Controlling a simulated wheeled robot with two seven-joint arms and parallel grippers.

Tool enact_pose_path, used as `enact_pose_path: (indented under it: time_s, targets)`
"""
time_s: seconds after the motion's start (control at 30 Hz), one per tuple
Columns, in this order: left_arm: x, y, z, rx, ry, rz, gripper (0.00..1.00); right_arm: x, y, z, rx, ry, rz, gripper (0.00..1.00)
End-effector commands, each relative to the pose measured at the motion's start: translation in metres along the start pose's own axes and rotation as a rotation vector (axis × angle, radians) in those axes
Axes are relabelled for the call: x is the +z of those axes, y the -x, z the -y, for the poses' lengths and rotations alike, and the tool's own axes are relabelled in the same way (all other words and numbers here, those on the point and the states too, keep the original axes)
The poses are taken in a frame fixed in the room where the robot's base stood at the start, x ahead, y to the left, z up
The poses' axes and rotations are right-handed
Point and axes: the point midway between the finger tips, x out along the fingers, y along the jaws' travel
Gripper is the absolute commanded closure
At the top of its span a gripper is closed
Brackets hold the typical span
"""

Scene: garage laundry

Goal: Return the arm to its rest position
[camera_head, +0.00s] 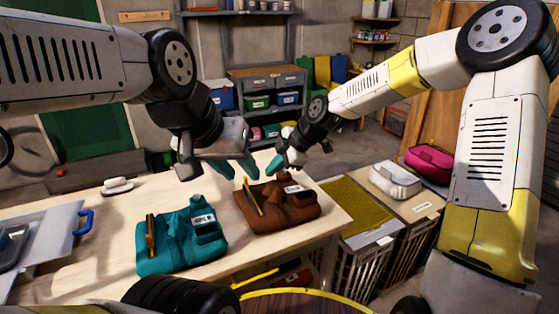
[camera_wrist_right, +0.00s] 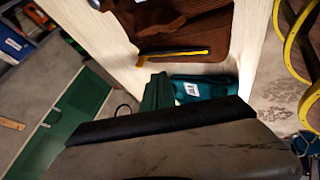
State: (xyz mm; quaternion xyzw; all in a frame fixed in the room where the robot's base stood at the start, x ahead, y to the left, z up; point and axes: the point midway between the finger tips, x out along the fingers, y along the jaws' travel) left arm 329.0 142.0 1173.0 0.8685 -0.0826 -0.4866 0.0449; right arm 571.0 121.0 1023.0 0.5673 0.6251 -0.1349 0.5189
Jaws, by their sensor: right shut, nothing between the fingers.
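My right gripper (camera_head: 274,166) is shut and empty, hanging just above the far edge of a brown folded garment (camera_head: 283,210) on the table. Its green fingers (camera_wrist_right: 157,92) show together in the right wrist view. My left gripper (camera_head: 236,170) hangs over the table, left of the right one, with its two teal fingers apart and nothing seen between them. A teal folded garment (camera_head: 180,240) with a white label lies nearer and to the left; the brown garment has a label too. A yellow strip lies on each garment.
The wooden table (camera_head: 110,215) holds a small white item (camera_head: 118,186) and a grey tray with a blue handle (camera_head: 84,221). Laundry baskets (camera_head: 360,262) stand right of it, with a white bag (camera_head: 395,180) and a pink bag (camera_head: 428,163) behind. Shelves with bins line the back.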

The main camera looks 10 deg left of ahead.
Motion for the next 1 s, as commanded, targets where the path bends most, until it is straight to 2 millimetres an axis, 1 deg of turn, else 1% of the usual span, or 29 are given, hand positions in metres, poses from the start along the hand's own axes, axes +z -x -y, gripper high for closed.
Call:
enact_pose_path:
  time_s: [0.07,0.17,0.27,0.3,0.37,0.4,0.43,0.47,0.5,0.57,0.6,0.67,0.7,0.8,0.83,0.9,1.0]
  targets:
    - [0.0,0.0,0.0,0.0,0.0,0.0,0.64,0.002,0.01,0.003,-0.003,-0.025,0.026,1.0]
    - [0.0,0.0,0.0,0.0,0.0,0.0,0.64,0.008,0.032,0.014,-0.01,-0.109,0.096,1.0]
    - [0.0,0.0,0.0,0.0,0.0,0.0,0.64,0.018,0.068,0.03,0.0,-0.255,0.195,1.0]
    - [0.0,0.0,0.0,0.0,0.0,0.0,0.64,0.022,0.084,0.038,0.012,-0.324,0.235,1.0]
    - [0.0,0.0,0.0,0.0,0.0,0.0,0.64,0.026,0.109,0.05,0.038,-0.434,0.289,1.0]
    - [0.0,0.0,0.0,0.0,0.0,0.0,0.64,0.029,0.126,0.058,0.062,-0.509,0.32,1.0]
    - [0.0,0.0,0.0,0.0,0.0,0.0,0.64,0.031,0.138,0.064,0.08,-0.566,0.342,1.0]
    - [0.0,0.0,0.0,0.0,0.0,0.0,0.64,0.032,0.151,0.07,0.102,-0.624,0.361,1.0]
    - [0.0,0.0,0.0,0.0,0.0,0.0,0.64,0.033,0.168,0.079,0.132,-0.703,0.383,1.0]
    - [0.0,0.0,0.0,0.0,0.0,0.0,0.64,0.034,0.192,0.094,0.184,-0.825,0.407,1.0]
    - [0.0,0.0,0.0,0.0,0.0,0.0,0.64,0.034,0.208,0.104,0.221,-0.908,0.416,1.0]
    - [0.0,0.0,0.0,0.0,0.0,0.0,0.64,0.033,0.23,0.12,0.277,-1.033,0.42,1.0]
    - [0.0,0.0,0.0,0.0,0.0,0.0,0.64,0.032,0.244,0.131,0.316,-1.117,0.416,1.0]
    - [0.0,0.0,0.0,0.0,0.0,0.0,0.64,0.028,0.274,0.161,0.407,-1.328,0.383,1.0]
    - [0.0,0.0,0.0,0.0,0.0,0.0,0.64,0.027,0.281,0.169,0.431,-1.388,0.367,1.0]
    - [0.0,0.0,0.0,0.0,0.0,0.0,0.64,0.023,0.294,0.188,0.477,-1.515,0.326,1.0]
    - [0.0,0.0,0.0,0.0,0.0,0.0,0.64,0.019,0.306,0.208,0.522,-1.656,0.269,1.0]
